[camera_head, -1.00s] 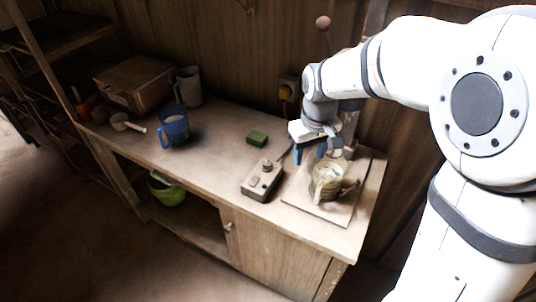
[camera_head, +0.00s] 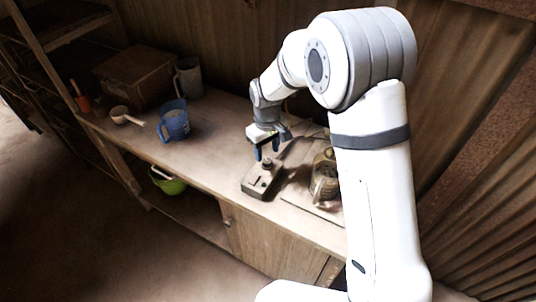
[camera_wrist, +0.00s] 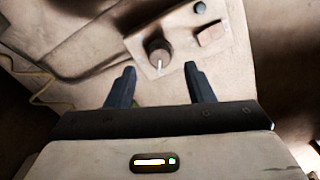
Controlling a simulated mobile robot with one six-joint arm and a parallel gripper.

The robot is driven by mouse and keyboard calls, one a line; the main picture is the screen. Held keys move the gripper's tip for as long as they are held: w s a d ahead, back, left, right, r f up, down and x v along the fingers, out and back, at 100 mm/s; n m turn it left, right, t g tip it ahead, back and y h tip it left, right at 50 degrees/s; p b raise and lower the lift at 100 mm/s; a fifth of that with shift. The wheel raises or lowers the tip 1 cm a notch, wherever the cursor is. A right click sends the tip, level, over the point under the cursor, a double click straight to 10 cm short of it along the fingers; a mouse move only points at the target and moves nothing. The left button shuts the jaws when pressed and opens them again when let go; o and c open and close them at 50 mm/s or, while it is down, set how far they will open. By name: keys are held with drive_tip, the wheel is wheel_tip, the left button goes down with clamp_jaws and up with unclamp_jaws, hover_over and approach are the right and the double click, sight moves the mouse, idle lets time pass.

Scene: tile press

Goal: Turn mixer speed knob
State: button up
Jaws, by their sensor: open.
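The mixer control box (camera_head: 256,186) is a small beige box on the bench, left of the mixer bucket. Its dark round speed knob (camera_wrist: 159,53) has a white pointer line, and a teal round button (camera_wrist: 200,7) and a tan rectangular switch (camera_wrist: 211,35) sit on the same face. The knob also shows in the head view (camera_head: 267,164). My gripper (camera_head: 266,150) is just above the box, with its fingers pointing down. In the wrist view my gripper (camera_wrist: 160,72) is open and empty, and the knob appears between and beyond the fingertips.
A bucket (camera_head: 324,180) stands on a board just right of the box. A blue jug (camera_head: 174,122), a grey jug (camera_head: 188,77), a wooden box (camera_head: 137,75) and a scoop (camera_head: 124,115) stand farther left. A cable (camera_wrist: 30,75) runs at the left of the wrist view.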

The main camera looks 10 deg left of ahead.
sight(267, 160)
drive_tip(key=shift+f+p, duration=0.3)
drive_tip(key=shift+f, duration=1.65)
drive_tip(key=c, duration=1)
drive_tip(key=m+b, duration=0.2)
drive_tip(key=shift+f+m, duration=0.1)
drive_tip(key=shift+m, duration=0.3)
drive_tip(key=m+b, duration=0.2)
drive_tip(key=m, duration=0.1)
drive_tip(key=shift+m, duration=0.3)
drive_tip(key=m+b, duration=0.2)
drive_tip(key=m, duration=0.3)
drive_tip(key=shift+m+b, duration=0.3)
drive_tip(key=shift+m, duration=0.1)
